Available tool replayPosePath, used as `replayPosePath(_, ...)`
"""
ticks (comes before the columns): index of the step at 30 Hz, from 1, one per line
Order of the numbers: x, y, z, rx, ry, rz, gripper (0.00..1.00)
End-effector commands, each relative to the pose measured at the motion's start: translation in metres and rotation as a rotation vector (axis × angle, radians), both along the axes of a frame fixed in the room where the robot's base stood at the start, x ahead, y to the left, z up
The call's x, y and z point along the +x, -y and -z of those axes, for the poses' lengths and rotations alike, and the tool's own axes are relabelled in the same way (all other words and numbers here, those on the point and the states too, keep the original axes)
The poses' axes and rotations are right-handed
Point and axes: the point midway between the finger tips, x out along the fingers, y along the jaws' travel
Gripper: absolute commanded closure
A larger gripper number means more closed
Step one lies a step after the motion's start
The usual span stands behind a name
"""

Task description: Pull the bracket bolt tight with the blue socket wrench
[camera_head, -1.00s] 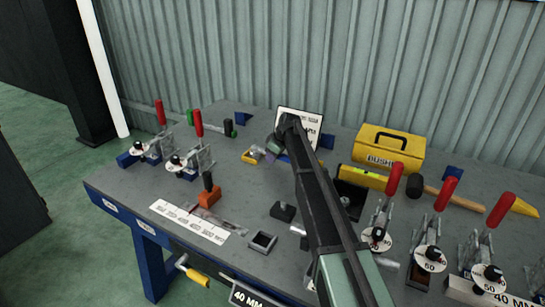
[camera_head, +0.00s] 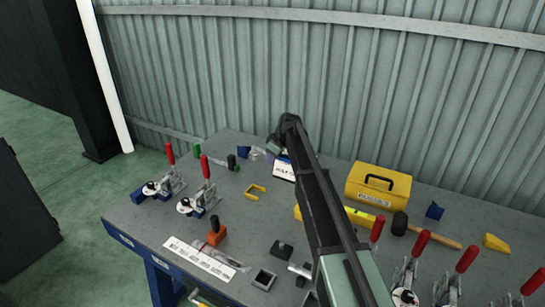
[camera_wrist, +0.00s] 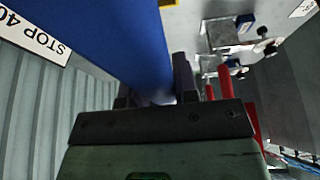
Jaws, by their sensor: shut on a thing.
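My gripper (camera_wrist: 152,92) is shut on a thick blue bar in the wrist view, which I take to be the handle of the blue socket wrench (camera_wrist: 115,40). The bar runs up out of the top of that view, so its far end is hidden. In the head view my gripper (camera_head: 282,142) is over the back of the bench, left of the yellow toolbox, and mostly hidden by my own arm. I cannot make out the bracket, its bolt or the wrench's socket in either view.
A white sign (camera_head: 284,171) stands close by my gripper. A yellow toolbox (camera_head: 378,184), a mallet (camera_head: 400,224) and red-handled clamps (camera_head: 207,196) occupy the bench (camera_head: 225,180). A yellow U-shaped piece (camera_head: 256,191) lies left of my arm. The corrugated wall (camera_head: 230,75) rises behind.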

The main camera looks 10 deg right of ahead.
Motion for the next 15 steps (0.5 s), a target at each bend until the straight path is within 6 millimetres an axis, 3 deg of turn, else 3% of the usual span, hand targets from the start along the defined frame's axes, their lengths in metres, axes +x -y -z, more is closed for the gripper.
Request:
replayPosePath(3,-0.008,0.013,0.017,0.000,0.000,0.015,1.00)
replayPosePath(7,-0.046,0.030,0.033,-0.001,-0.001,0.038,1.00)
replayPosePath(11,-0.107,0.054,0.052,-0.004,-0.001,0.133,1.00)
replayPosePath(15,-0.184,0.079,0.071,-0.004,-0.003,0.366,1.00)
